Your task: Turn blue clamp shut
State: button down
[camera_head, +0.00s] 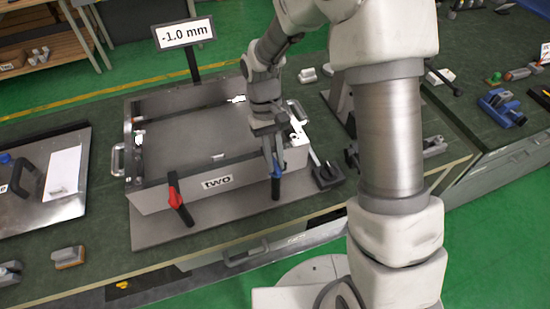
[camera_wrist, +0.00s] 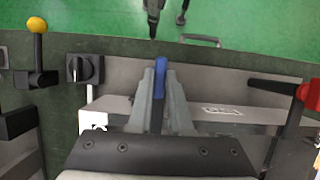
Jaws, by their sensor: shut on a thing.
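The blue clamp (camera_head: 276,170) is at the front of the grey metal box fixture (camera_head: 150,198), right of the "two" label. Its blue handle also shows in the wrist view (camera_wrist: 160,68), pointing away from my gripper. My gripper (camera_head: 272,150) comes down over the clamp from above. In the wrist view my gripper's fingers (camera_wrist: 159,98) are on both sides of the blue handle and shut on it.
A black rotary switch (camera_head: 327,174) sits right of the blue clamp. A yellow-knobbed lever (camera_wrist: 37,28) stands near it in the wrist view. A sign reading "-1.0 mm" (camera_head: 184,34) stands behind the box. A metal plate with a black handle (camera_head: 65,190) lies at left.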

jog(key=c, duration=0.8)
grip_release()
jog(key=shift+c, duration=0.2)
jog(key=shift+r, duration=0.1)
jog(key=v, duration=1.7)
jog(key=shift+w, duration=0.15)
jog(key=shift+a+r, duration=0.1)
jog(key=shift+a, duration=0.05)
jog(key=s+d+r+m+t, duration=0.1)
jog(key=s+d+r+t, duration=0.3)
jog(key=s+d+r, duration=0.35)
jog(key=s+d+m+t+y, duration=0.1)
jog(key=s+d+t, duration=0.4)
jog(key=s, duration=0.7)
jog(key=shift+d+f+m+t, duration=0.3)
jog(key=shift+f+m+t, duration=0.15)
jog(key=shift+m, duration=0.25)
